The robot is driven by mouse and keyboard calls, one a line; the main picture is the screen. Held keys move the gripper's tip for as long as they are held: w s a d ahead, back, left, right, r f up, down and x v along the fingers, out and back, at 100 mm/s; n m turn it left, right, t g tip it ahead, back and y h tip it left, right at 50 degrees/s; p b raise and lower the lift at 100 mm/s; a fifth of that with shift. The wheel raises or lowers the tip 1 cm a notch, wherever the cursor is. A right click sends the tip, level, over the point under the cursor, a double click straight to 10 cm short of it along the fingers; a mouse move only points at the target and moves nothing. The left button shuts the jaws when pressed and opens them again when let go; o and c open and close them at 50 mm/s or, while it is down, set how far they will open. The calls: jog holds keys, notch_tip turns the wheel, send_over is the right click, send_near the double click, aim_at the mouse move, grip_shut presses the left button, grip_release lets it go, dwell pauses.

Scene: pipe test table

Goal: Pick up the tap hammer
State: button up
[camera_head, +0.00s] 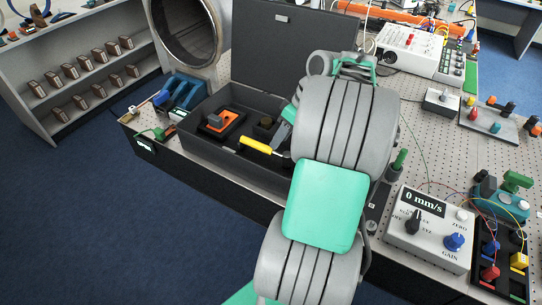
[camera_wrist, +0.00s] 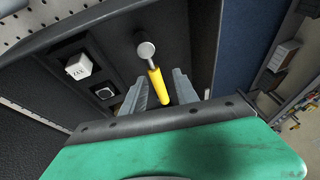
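The tap hammer has a yellow handle (camera_head: 256,145) and lies inside the open black case (camera_head: 205,155) in the head view. In the wrist view the tap hammer (camera_wrist: 158,84) shows its round grey head at the top and its yellow handle pointing down towards me. My gripper (camera_wrist: 160,92) is open, with one grey finger on each side of the handle's lower part in the picture. I see no contact, and the height gap is unclear. In the head view my arm hides the right part of the case, and only part of my gripper (camera_head: 282,132) shows.
An orange and black tool (camera_head: 222,122) lies in the case's left part. The case lid (camera_head: 285,45) stands upright behind. A white block (camera_wrist: 78,66) sits beside the hammer in the wrist view. A meter box (camera_head: 430,230) stands right of my arm.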

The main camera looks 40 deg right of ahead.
aim_at(279, 155)
jog(key=f, duration=0.8)
jog(key=shift+w+a, duration=0.15)
jog(key=shift+w, duration=0.2)
grip_shut()
dwell(0.9)
